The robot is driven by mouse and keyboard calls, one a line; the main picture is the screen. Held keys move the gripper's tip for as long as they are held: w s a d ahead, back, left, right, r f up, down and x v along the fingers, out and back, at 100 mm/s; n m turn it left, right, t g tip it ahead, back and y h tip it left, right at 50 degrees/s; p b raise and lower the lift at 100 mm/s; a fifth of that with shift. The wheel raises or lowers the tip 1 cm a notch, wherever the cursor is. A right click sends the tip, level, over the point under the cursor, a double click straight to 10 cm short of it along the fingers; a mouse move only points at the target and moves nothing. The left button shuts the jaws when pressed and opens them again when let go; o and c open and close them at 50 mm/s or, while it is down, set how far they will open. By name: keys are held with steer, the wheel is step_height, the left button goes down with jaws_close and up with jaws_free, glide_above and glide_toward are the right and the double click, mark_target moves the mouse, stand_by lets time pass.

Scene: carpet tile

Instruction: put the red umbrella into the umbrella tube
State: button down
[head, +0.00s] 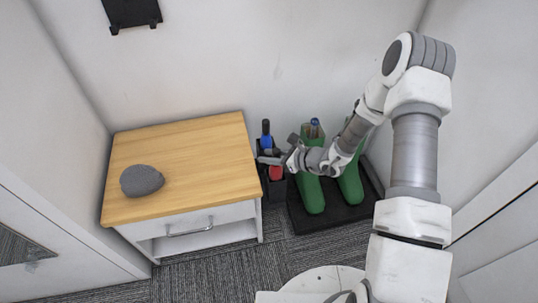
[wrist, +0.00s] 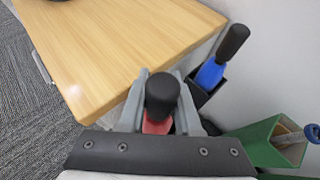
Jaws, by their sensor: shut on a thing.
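The red umbrella, with a black handle and red body, is upright in my gripper (head: 270,157). Its red part (head: 276,173) shows just below the fingers in the head view. In the wrist view its black handle (wrist: 162,88) stands between the two grey fingers, which are shut on it. The black umbrella tube (head: 276,192) stands between the cabinet and the boots. A blue umbrella (wrist: 210,73) with a black handle stands in the tube, right of the red one in the wrist view. The red umbrella's lower end is hidden, so I cannot tell whether it is inside the tube.
A wooden-topped cabinet (head: 205,150) with a grey rounded object (head: 141,180) on it stands left of the tube. Green boots (head: 311,190) stand on a black tray (head: 335,216) to the right, with things in their openings. A wall is close behind. Carpet in front is clear.

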steer(key=c, duration=0.5)
jaws_free()
steer(key=shift+d+r, duration=0.1)
steer(key=p+v, duration=0.5)
steer(key=v, duration=1.2)
steer(key=shift+s+d+p, duration=0.1)
steer(key=shift+p, duration=0.2)
